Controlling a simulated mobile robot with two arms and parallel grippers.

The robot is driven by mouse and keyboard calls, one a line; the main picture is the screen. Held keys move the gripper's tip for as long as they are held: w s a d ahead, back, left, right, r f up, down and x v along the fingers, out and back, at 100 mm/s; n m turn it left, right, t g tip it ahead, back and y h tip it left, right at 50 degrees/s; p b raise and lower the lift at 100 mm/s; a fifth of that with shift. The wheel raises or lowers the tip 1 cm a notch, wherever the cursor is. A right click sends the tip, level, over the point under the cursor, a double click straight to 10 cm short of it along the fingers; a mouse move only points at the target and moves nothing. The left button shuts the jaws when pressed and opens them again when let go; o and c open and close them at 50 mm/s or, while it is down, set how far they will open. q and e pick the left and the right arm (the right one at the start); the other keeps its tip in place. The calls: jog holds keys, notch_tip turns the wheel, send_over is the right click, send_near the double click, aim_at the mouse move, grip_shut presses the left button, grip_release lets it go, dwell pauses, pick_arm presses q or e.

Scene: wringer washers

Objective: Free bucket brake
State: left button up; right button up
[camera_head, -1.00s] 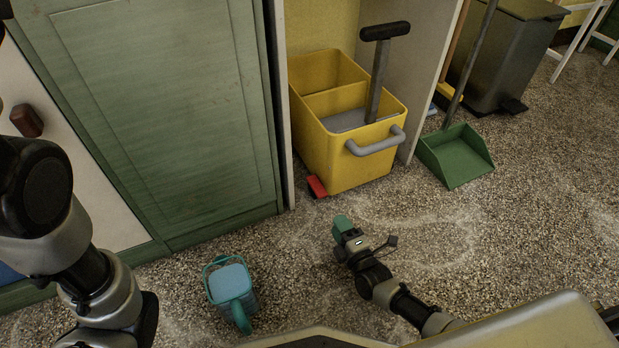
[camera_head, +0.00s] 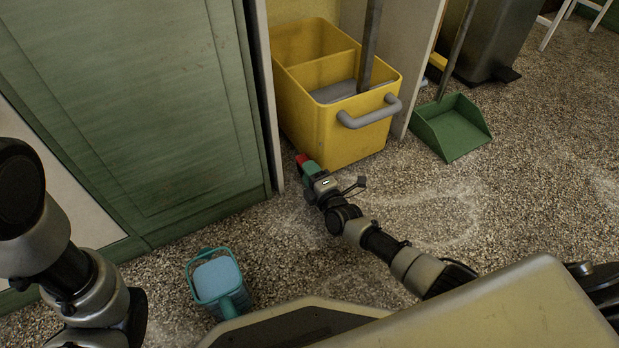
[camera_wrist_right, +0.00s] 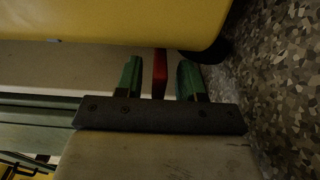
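The yellow mop bucket (camera_head: 345,133) stands in a niche beside the green cabinet, with a grey handle (camera_head: 370,111) on its front. A red brake pedal (camera_head: 302,159) sticks out low at its front left corner. My right gripper (camera_head: 308,169) is down at the pedal in the head view and partly covers it. In the right wrist view the red pedal (camera_wrist_right: 160,73) lies between the green fingertips of the gripper (camera_wrist_right: 159,80), with a gap showing on both sides, so the gripper is open around it. My left gripper is out of view; only its arm shows.
A teal watering can (camera_head: 217,283) stands on the floor at the lower left. A green dustpan (camera_head: 452,127) lies right of the bucket, near a dark bin (camera_head: 492,40). The green cabinet (camera_head: 130,100) borders the left. Speckled floor (camera_head: 420,215) in front is clear.

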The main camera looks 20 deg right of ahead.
jog(key=shift+w, duration=0.2)
grip_shut()
